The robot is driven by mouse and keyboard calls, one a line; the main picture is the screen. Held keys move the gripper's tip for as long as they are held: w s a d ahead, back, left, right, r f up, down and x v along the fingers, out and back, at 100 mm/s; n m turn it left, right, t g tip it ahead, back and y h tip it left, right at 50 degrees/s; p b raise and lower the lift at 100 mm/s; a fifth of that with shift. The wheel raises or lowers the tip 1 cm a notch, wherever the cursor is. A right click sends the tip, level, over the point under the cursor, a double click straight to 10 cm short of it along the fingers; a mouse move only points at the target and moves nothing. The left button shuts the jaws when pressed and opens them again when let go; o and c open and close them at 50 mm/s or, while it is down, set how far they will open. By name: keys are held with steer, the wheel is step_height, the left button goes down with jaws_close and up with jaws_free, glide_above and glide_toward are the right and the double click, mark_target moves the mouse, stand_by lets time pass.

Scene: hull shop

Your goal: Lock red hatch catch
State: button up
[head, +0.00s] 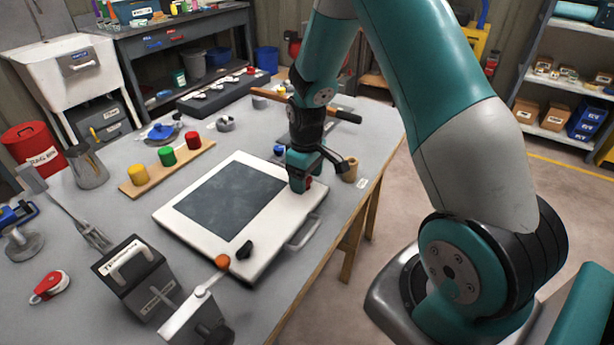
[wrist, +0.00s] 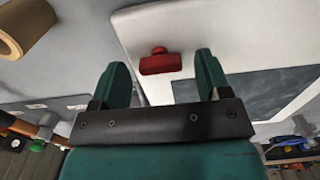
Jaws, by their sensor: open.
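The hatch is a white panel with a dark window (head: 232,200), lying flat on the grey table. The red catch (wrist: 160,62) is on the hatch's white frame and shows between my gripper's two fingers in the wrist view. In the head view only a bit of the red catch (head: 309,182) shows beside my gripper (head: 300,187), which hides the rest. My gripper is open, pointing down over the hatch's far right corner. The wrist view also shows my gripper (wrist: 160,75), with nothing between the fingertips touching. A black catch (head: 245,250) sits at the hatch's near edge.
A tan roll (head: 350,170) stands close right of my gripper. A handle (head: 304,233) juts from the hatch's right side. A board with yellow, green and red knobs (head: 167,157) lies left. A lever with an orange knob (head: 222,262) stands near the front.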

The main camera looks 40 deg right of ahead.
steer(key=shift+f, duration=0.15)
steer(key=shift+c, duration=0.4)
steer(key=c, duration=0.8)
steer(key=shift+c, duration=0.2)
